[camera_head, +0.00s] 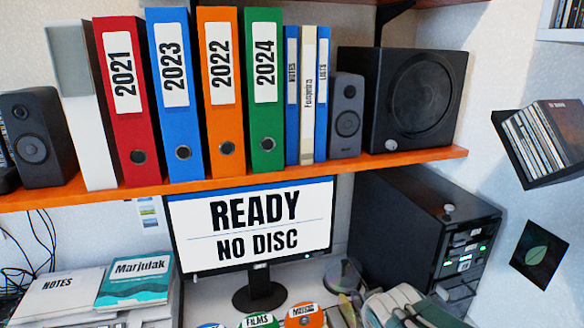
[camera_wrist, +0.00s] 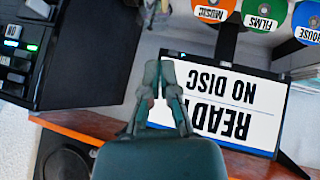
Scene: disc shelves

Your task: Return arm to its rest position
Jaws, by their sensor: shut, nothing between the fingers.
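My gripper (camera_wrist: 160,70) shows in the wrist view, its two fingers drawn together at the tips with nothing between them. Behind it, the monitor (camera_wrist: 255,95) appears upside down. In the head view, pale parts of my arm show at the lower right, in front of the desk; the fingertips cannot be made out there. The monitor (camera_head: 251,222) reads "READY NO DISC" and stands below the orange shelf (camera_head: 225,177).
The black computer tower (camera_head: 405,225) stands right of the monitor. Discs labelled FILMS (camera_head: 259,320) and another orange disc (camera_head: 304,316) lie at the front. Books (camera_head: 135,280) lie at the left. Binders and speakers fill the shelf. A disc rack (camera_head: 545,140) hangs at right.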

